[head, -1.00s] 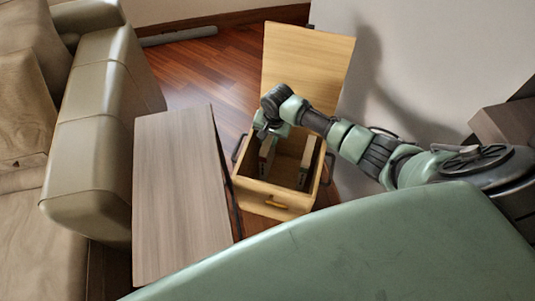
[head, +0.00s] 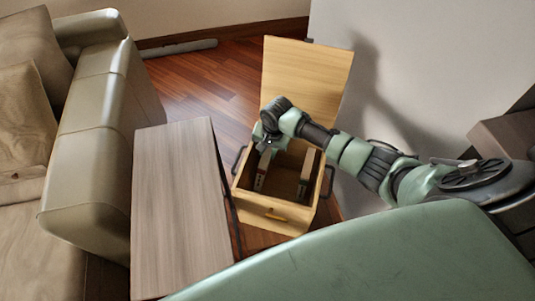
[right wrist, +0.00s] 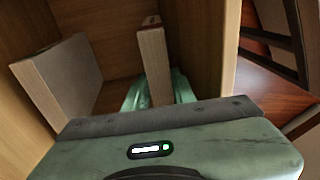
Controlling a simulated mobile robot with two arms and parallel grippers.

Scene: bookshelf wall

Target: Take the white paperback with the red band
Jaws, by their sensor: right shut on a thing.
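A pale, thin book (right wrist: 154,65) stands in an open wooden box (head: 249,205), with a small red patch at its top end in the right wrist view. Its cover is mostly turned away, so I cannot tell whether a red band runs across it. My right gripper (right wrist: 155,95) is shut on this book, its green fingers on either side. In the head view the right gripper (head: 264,140) reaches into the box's left part, over the held book (head: 263,171). A second, thicker book (right wrist: 62,75) stands apart from it in the box, at the right in the head view (head: 307,174). My left gripper is out of view.
The box's lid (head: 305,80) stands open at the back. A grey-brown table (head: 175,205) is close to the box's left, with a beige sofa (head: 90,120) beyond. A white wall (head: 430,70) is at the right. Wooden floor (head: 200,75) is clear behind.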

